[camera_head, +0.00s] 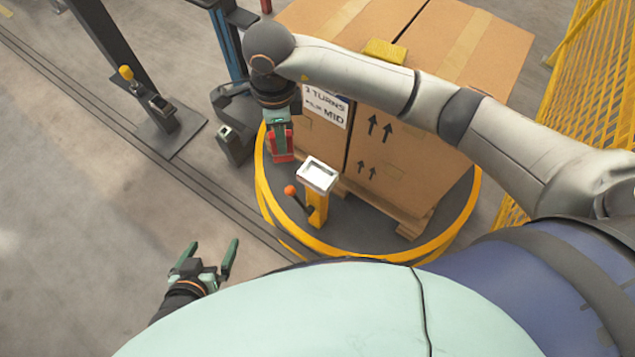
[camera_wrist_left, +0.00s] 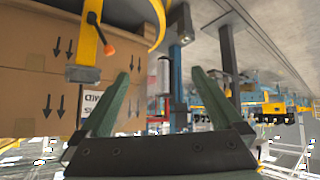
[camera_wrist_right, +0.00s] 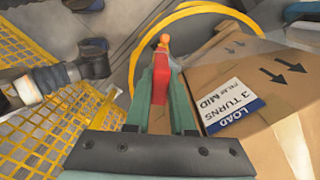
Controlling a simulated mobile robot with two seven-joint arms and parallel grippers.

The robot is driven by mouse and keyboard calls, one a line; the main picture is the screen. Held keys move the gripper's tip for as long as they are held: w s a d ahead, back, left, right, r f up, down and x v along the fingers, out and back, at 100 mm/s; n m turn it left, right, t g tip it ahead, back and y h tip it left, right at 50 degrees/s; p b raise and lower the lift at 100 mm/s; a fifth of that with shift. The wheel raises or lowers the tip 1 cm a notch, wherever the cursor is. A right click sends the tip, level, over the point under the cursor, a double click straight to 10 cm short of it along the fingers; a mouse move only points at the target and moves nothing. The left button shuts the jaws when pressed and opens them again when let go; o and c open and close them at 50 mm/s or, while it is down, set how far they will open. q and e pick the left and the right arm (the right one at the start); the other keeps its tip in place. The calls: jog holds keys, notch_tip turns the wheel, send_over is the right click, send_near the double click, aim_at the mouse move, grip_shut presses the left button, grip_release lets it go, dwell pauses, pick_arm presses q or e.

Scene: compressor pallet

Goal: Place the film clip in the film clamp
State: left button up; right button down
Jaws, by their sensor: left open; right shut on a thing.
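My right gripper (camera_head: 280,138) is shut on a red piece (camera_head: 282,157), which I take to be the film clip, beside the left face of the carton load. The red piece (camera_wrist_right: 160,82) also shows between the fingers in the right wrist view; the fingers hide part of it. My left gripper (camera_head: 209,252) is open and empty, low at the left, apart from the turntable. Its spread fingers (camera_wrist_left: 163,88) show in the left wrist view with nothing between them. I cannot tell which part is the film clamp. A dark block (camera_head: 235,146) stands by the blue mast, left of the red piece.
The cartons (camera_head: 405,150) stand on a pallet on a yellow-rimmed turntable (camera_head: 345,244). Yellow fencing (camera_head: 592,80) is at right. The floor at left (camera_head: 75,230) is clear.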

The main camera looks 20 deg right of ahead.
jog(key=a+f+m+b, duration=0.1)
jog(key=a+m+b, duration=0.3)
jog(key=a+m, duration=0.35)
jog(key=shift+m, duration=0.45)
jog(key=d+f, duration=0.1)
jog(key=d, duration=0.2)
jog(key=d+f, duration=0.1)
jog(key=d, duration=0.2)
jog(key=d+f, duration=0.2)
jog(key=d, duration=0.1)
jog(key=shift+w+d, duration=0.15)
jog(key=shift+d, duration=0.1)
jog(key=d+f, duration=0.1)
jog(key=f, duration=0.2)
jog(key=d+f+b, duration=0.1)
jog(key=d+f, duration=0.1)
jog(key=f, duration=0.1)
jog(key=d+f+b, duration=0.1)
jog(key=d+f, duration=0.1)
jog(key=f, duration=0.1)
jog(key=shift+d, duration=0.1)
jog(key=shift+f, duration=0.15)
